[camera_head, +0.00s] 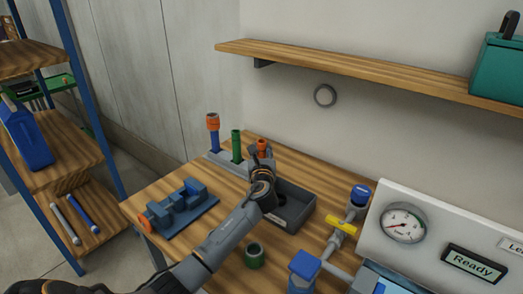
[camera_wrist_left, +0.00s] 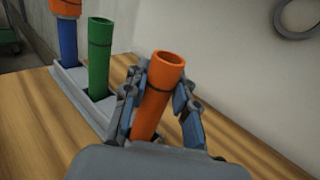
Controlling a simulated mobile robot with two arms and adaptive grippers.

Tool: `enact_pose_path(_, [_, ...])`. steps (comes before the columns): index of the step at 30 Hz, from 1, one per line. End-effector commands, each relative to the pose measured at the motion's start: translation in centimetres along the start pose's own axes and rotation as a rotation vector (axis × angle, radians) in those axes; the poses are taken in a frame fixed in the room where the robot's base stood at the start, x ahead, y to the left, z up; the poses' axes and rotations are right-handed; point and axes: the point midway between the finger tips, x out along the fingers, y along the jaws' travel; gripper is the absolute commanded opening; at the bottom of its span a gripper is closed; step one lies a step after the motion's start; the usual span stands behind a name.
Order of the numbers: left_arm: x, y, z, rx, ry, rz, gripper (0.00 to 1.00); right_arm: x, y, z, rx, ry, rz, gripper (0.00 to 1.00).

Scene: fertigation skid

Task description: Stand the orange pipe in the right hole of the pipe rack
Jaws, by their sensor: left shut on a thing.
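The grey pipe rack (camera_head: 228,164) stands at the back of the wooden table; its edge also shows in the wrist view (camera_wrist_left: 68,76). A blue pipe with an orange top (camera_head: 213,134) stands in its left hole and a green pipe (camera_head: 236,146) in the middle one. The orange pipe (camera_wrist_left: 160,92) is between the fingers of my left gripper (camera_wrist_left: 157,84), shut on it. The pipe is roughly upright, leaning slightly, at the rack's right end. Its lower end is hidden by my gripper, so I cannot tell whether it is in the right hole.
A dark grey tray (camera_head: 303,214) lies right of my left arm, and a blue vise (camera_head: 182,207) left of it. A green ring (camera_head: 254,255) and a valve assembly with a yellow handle (camera_head: 341,227) are nearer. A wooden shelf (camera_head: 350,68) hangs above.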

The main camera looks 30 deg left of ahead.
Motion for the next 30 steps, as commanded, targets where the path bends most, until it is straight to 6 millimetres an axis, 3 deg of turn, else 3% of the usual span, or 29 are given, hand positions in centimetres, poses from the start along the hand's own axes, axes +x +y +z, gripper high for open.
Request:
enact_pose_path(3, [0.0,0.0,-0.4,0.001,0.0,0.0,0.0,0.2,-0.1,0.0,-0.001,0.0,-0.001,0.8])
enact_pose_path(4, [0.0,0.0,-0.4,0.001,0.0,0.0,0.31,0.2,-0.1,0.0,-0.001,0.0,-0.002,0.8])
enact_pose_path(7, [0.0,0.0,-0.3,0.001,0.001,0.0,0.5,0.1,-0.3,0.0,-0.001,0.0,-0.003,0.8])
enact_pose_path(20, [-0.6,0.0,-0.1,0.0,0.001,0.0,0.5,0.0,-0.5,-0.1,0.0,0.001,-0.006,0.8])
enact_pose_path(30, [-6.9,0.0,-0.1,-0.001,0.001,-0.003,0.5,0.0,-0.5,-0.1,0.001,0.002,-0.006,0.8])
